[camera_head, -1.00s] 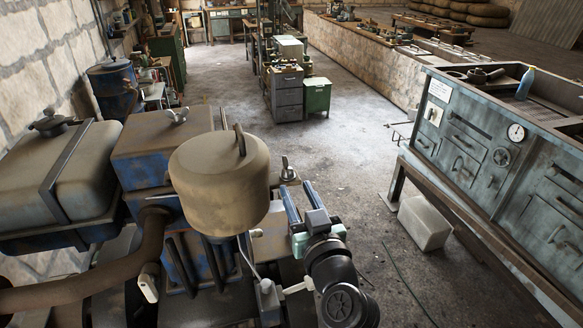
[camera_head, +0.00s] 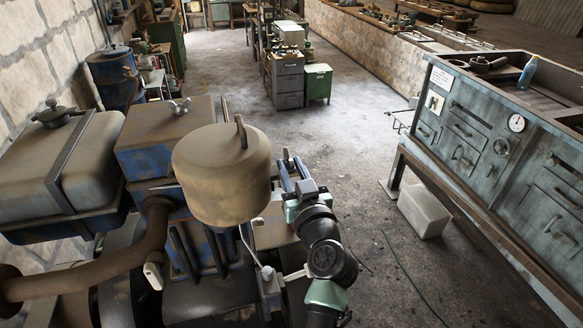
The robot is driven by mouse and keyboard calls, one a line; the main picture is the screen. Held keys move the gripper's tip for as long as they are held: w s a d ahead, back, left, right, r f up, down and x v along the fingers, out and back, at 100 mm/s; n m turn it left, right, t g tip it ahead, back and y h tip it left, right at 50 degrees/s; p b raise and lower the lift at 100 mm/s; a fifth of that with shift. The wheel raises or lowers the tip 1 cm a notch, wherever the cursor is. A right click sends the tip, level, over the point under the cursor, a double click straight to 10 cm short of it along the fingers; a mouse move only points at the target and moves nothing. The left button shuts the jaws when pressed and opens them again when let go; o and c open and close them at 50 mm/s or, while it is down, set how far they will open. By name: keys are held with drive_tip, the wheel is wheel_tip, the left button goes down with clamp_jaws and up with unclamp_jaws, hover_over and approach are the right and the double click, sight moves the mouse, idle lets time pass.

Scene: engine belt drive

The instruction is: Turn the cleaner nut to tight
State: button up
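A tan, dome-topped canister (camera_head: 222,180), which looks like the air cleaner, stands on the engine in front of me. An upright fin-shaped nut (camera_head: 241,132) sits on its top. I cannot read from it whether it is tight. A small wing nut (camera_head: 179,107) shows on the blue box behind, and a small dark metal piece (camera_head: 288,154) shows right of the canister, by my fingertips. My gripper (camera_head: 288,163) is right of the canister and lower than its top. Its two blue fingers are apart and point away from me, with nothing clearly held between them.
A tan and blue tank (camera_head: 50,165) is at left, with a rusty pipe (camera_head: 100,275) running below it. A grey-green workbench (camera_head: 470,150) stands at right, with a white box (camera_head: 424,212) under it. The floor between is mostly clear.

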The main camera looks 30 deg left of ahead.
drive_tip(key=shift+s+p, duration=0.1)
drive_tip(key=shift+p, duration=0.25)
clamp_jaws()
drive_tip(key=shift+s+a+r+m+t+h+p, duration=0.15)
drive_tip(key=shift+r+m+t+h+p, duration=0.1)
drive_tip(key=shift+m+t+h+p, duration=0.7)
drive_tip(key=h+p, duration=0.1)
drive_tip(key=p, duration=0.1)
drive_tip(key=shift+m+t+p, duration=0.25)
drive_tip(key=shift+p, duration=0.05)
drive_tip(key=shift+f+m+t+h+p, duration=0.25)
drive_tip(key=shift+m+t+h+p, duration=0.1)
drive_tip(key=shift+p, duration=0.15)
drive_tip(key=o, duration=0.6)
unclamp_jaws()
drive_tip(key=shift+o, duration=0.2)
drive_tip(key=shift+f+b, duration=0.15)
drive_tip(key=shift+b, duration=0.35)
